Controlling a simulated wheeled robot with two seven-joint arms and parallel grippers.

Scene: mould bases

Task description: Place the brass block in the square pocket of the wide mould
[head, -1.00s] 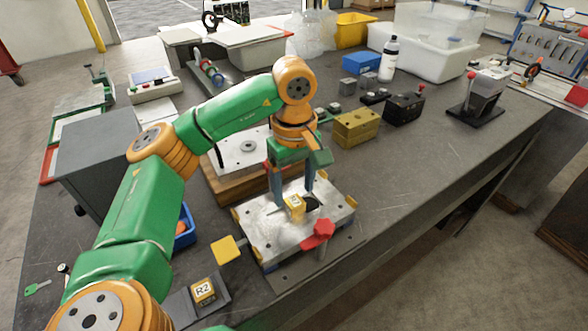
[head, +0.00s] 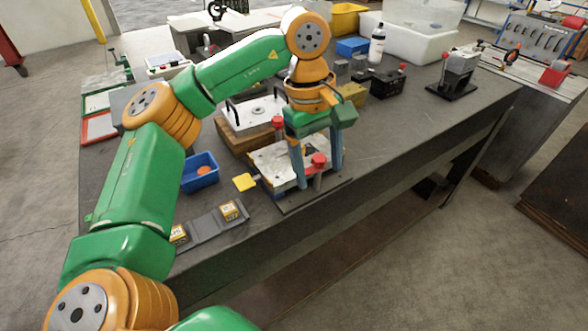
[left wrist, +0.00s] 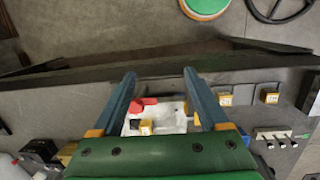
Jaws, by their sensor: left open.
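The wide mould (head: 268,158) is a pale metal plate on a dark base near the table's front edge. It also shows in the left wrist view (left wrist: 172,112) between my fingers. A small brass-coloured block with a pale label (left wrist: 146,127) is on this mould, beside a dark opening. I cannot tell whether it sits down in a pocket. In the head view my arm hides it. My left gripper (head: 319,176) is open and empty, over the front side of the mould; its fingers also frame the left wrist view (left wrist: 159,75). My right gripper does not show.
Red knobs (head: 319,160) stand up at the mould, and a yellow tab (head: 245,182) sticks out left. A dark rack (head: 208,224) holds labelled blocks (head: 230,210). A blue bin (head: 200,172) stands behind it. A white plate on wood (head: 250,112) is behind the mould.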

